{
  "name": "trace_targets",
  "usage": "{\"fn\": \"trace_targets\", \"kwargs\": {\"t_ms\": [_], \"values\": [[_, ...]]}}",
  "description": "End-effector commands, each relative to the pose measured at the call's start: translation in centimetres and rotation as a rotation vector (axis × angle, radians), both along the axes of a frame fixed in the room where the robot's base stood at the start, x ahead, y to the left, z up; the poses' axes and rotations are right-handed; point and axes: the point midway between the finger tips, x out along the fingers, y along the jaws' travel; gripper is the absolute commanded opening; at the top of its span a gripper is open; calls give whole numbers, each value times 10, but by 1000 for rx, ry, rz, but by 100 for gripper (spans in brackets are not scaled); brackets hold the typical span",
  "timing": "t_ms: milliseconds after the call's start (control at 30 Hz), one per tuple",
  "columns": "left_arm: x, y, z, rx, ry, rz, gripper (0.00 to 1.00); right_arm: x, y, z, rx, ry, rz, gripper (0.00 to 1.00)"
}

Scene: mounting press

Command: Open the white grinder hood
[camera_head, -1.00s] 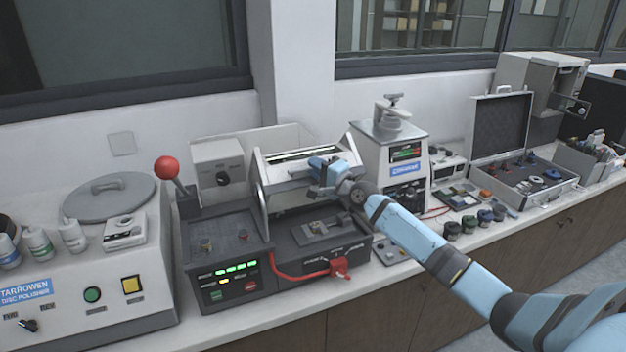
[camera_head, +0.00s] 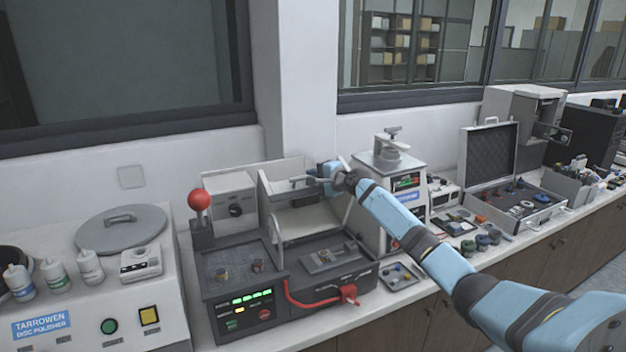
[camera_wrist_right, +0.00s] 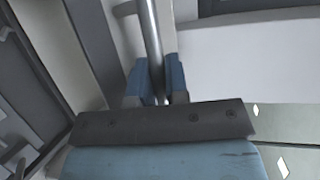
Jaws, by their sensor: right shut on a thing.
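The white grinder hood (camera_head: 283,189) is on the dark grinder (camera_head: 322,262) in the middle of the head view. It is tilted up, and the bed beneath it shows. My right gripper (camera_head: 322,179) is at the hood's upper front edge, shut on its handle bar. In the right wrist view the round metal handle bar (camera_wrist_right: 151,38) runs between the two blue fingers of my right gripper (camera_wrist_right: 160,84). The fingers hide part of the bar. My left gripper is not in view.
A red-knobbed lever (camera_head: 200,202) stands left of the hood. A disc polisher (camera_head: 85,315) is at the left. A white press-like machine (camera_head: 405,185) stands close to the right, with my right arm passing in front of it. An open case (camera_head: 535,207) lies farther right.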

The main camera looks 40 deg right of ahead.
Motion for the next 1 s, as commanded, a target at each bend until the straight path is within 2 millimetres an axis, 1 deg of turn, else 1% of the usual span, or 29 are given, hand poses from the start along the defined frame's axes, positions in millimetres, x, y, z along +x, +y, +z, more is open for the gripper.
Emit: {"fn": "trace_targets", "kwargs": {"t_ms": [367,400,433,733,867,1000], "values": [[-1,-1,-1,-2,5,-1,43,1,1,0,2,3,3,0],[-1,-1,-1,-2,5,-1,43,1,1,0,2,3,3,19],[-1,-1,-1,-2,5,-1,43,1,1,0,2,3,3,24],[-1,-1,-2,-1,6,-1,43,-1,0,-1,1,4,1,24],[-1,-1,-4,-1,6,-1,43,-14,-3,1,-1,4,1,24],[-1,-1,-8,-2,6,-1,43,-40,-8,4,-4,4,1,24]]}}
